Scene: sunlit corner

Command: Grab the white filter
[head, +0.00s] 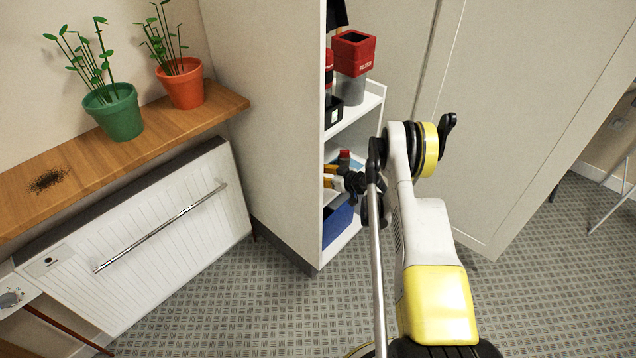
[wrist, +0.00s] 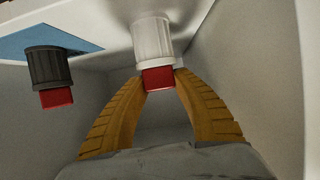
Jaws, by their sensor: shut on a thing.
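The white filter (wrist: 152,40) is a ribbed white cylinder with a red end, seen at the upper middle of the wrist view. My gripper (wrist: 160,78) has its two yellow fingers closed on it at the red end, one fingertip on each side. In the head view my gripper (head: 336,178) reaches into the white shelf unit and is partly hidden by my arm. A small red part shows beside it there, and I cannot tell which filter it belongs to.
A dark grey filter (wrist: 46,68) with a red end is close by, at the left of the wrist view, near a blue surface (wrist: 60,38). The shelf unit (head: 372,100) has close side walls and holds red-topped containers (head: 352,55) above and a blue bin (head: 338,218) below.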

